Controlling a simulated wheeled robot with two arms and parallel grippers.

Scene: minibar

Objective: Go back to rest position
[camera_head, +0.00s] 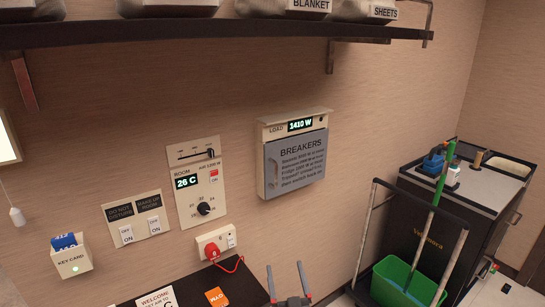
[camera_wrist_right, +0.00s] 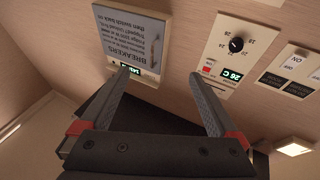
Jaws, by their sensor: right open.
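My right gripper (camera_head: 285,267) shows at the bottom of the head view, with its two fingers pointing up and spread apart. It is open, and nothing shows between the fingers. In the right wrist view the open fingers (camera_wrist_right: 158,73) point toward the wall, between the breaker box (camera_wrist_right: 133,35) and the room thermostat panel (camera_wrist_right: 240,50). The breaker box (camera_head: 295,160) is on the wall above and beyond the gripper, with its grey cover shut. My left gripper is not in the head view.
A dark surface (camera_head: 247,287) with cards lies beside the right gripper. A red plug (camera_head: 212,252) sits on the wall socket, its cord hanging. A dark shelf (camera_head: 200,33) runs overhead. A housekeeping cart (camera_head: 430,225) with a green bucket (camera_head: 400,280) stands at the right.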

